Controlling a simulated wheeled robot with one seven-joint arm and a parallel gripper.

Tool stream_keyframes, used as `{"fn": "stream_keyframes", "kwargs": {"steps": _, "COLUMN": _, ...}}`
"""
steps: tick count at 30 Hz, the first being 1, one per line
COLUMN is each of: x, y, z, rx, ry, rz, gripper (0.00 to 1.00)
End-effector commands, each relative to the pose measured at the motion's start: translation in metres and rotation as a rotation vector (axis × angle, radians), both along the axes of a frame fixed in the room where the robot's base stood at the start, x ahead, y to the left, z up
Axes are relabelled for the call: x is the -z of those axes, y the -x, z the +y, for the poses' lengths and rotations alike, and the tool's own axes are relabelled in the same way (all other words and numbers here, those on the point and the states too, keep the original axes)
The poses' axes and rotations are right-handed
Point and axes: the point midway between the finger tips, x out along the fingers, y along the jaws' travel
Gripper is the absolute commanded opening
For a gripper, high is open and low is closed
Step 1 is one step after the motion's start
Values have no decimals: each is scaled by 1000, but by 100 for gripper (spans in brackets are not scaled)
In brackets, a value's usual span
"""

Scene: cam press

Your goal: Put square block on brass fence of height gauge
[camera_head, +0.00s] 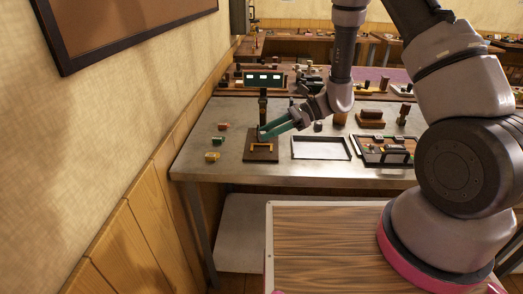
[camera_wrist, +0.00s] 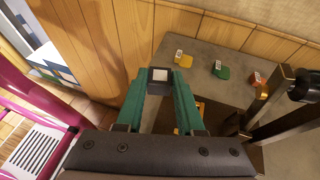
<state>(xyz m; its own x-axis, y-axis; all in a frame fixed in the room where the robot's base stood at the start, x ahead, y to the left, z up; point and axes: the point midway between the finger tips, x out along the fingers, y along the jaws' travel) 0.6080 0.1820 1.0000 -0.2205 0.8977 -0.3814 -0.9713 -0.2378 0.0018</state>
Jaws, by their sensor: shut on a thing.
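My gripper (camera_head: 264,133) has green fingers and reaches in from the right over the height gauge. In the wrist view my gripper (camera_wrist: 160,84) is shut on the square block (camera_wrist: 160,75), dark-sided with a pale top face, held between the fingertips. The block is too small to make out in the head view. The height gauge (camera_head: 262,157) has a dark brown base, an upright post and a lit panel on top. Its brass fence (camera_head: 263,149) lies on the base, just below my fingertips. In the wrist view the fence is mostly hidden behind a finger; the block appears above and apart from it.
Yellow (camera_head: 212,156), green (camera_head: 218,141) and red (camera_head: 223,126) tagged pieces lie left of the gauge. An empty shallow tray (camera_head: 321,158) and a filled tray (camera_head: 384,163) stand to its right. The gauge's post (camera_wrist: 268,105) rises close to my gripper on the right in the wrist view.

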Motion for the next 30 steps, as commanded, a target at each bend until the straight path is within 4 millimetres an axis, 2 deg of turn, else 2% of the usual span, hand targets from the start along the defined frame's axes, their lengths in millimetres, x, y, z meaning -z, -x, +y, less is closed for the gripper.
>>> {"fn": "stream_keyframes", "kwargs": {"steps": 3, "x": -14, "y": -32, "z": 8, "rx": 157, "ry": 1, "rz": -3, "gripper": 0}}
{"fn": "stream_keyframes", "kwargs": {"steps": 8, "x": -18, "y": -54, "z": 9, "rx": 262, "ry": 1, "rz": 1, "gripper": 0}}
{"fn": "stream_keyframes", "kwargs": {"steps": 15, "x": 23, "y": -57, "z": 9, "rx": 277, "ry": 3, "rz": 3, "gripper": 0}}
{"fn": "stream_keyframes", "kwargs": {"steps": 20, "x": 38, "y": -57, "z": 9, "rx": 276, "ry": 1, "rz": 1, "gripper": 0}}
{"fn": "stream_keyframes", "kwargs": {"steps": 27, "x": 72, "y": -57, "z": 9, "rx": 275, "ry": 2, "rz": 1, "gripper": 0}}
{"fn": "stream_keyframes", "kwargs": {"steps": 30, "x": 78, "y": -57, "z": 9, "rx": 275, "ry": 1, "rz": -1, "gripper": 0}}
